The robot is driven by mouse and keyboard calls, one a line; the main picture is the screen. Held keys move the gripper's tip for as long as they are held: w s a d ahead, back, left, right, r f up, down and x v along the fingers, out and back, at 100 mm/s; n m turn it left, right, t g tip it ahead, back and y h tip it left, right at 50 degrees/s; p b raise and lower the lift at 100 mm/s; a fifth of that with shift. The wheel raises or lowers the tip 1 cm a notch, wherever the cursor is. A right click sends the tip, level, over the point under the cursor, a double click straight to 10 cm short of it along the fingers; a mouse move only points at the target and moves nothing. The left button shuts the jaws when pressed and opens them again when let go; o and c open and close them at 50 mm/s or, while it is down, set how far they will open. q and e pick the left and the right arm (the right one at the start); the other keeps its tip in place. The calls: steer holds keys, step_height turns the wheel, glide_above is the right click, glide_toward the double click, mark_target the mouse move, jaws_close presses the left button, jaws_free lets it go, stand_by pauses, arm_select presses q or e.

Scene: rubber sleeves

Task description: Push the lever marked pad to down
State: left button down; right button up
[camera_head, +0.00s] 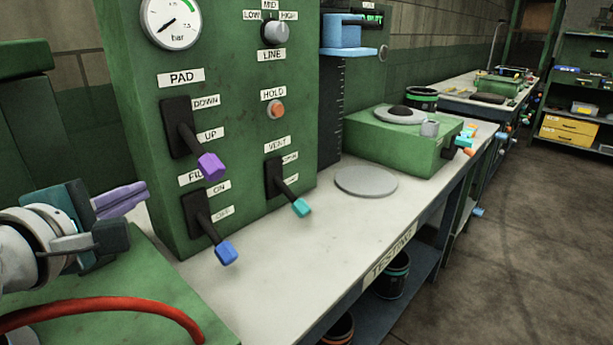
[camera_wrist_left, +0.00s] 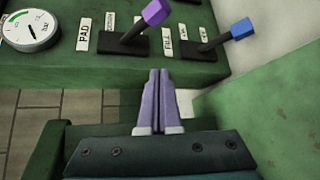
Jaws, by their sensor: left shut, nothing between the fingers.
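The PAD lever (camera_head: 211,165) has a black arm and a purple knob. It sits below the PAD label (camera_head: 181,78) on the green panel, and its knob points outward and down, near the UP label (camera_head: 210,134), below the DOWN label (camera_head: 206,101). The purple knob also shows in the left wrist view (camera_wrist_left: 155,12). My left gripper (camera_head: 142,190) has purple fingers pressed together. It is left of the panel, apart from the lever. In the left wrist view its fingertips (camera_wrist_left: 159,73) point toward the panel, below the PAD lever. My right gripper is not in view.
A blue-knobbed FILL lever (camera_head: 227,252) and a teal-knobbed VENT lever (camera_head: 301,207) stick out nearby. A red hose (camera_head: 110,307) curves over a green surface at the lower left. A grey disc (camera_head: 366,181) lies on the bench top (camera_head: 290,285), which is clear in front.

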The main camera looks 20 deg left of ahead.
mark_target(198, 150)
arm_select(q)
steer(key=shift+w+a, duration=0.1)
steer(key=shift+w, duration=0.05)
steer(key=shift+f, duration=0.1)
steer(key=w+d+f, duration=0.1)
steer(key=w, duration=0.8)
steer(key=shift+w+p, duration=0.15)
steer(key=shift+p, duration=0.2)
stand_by(0.3)
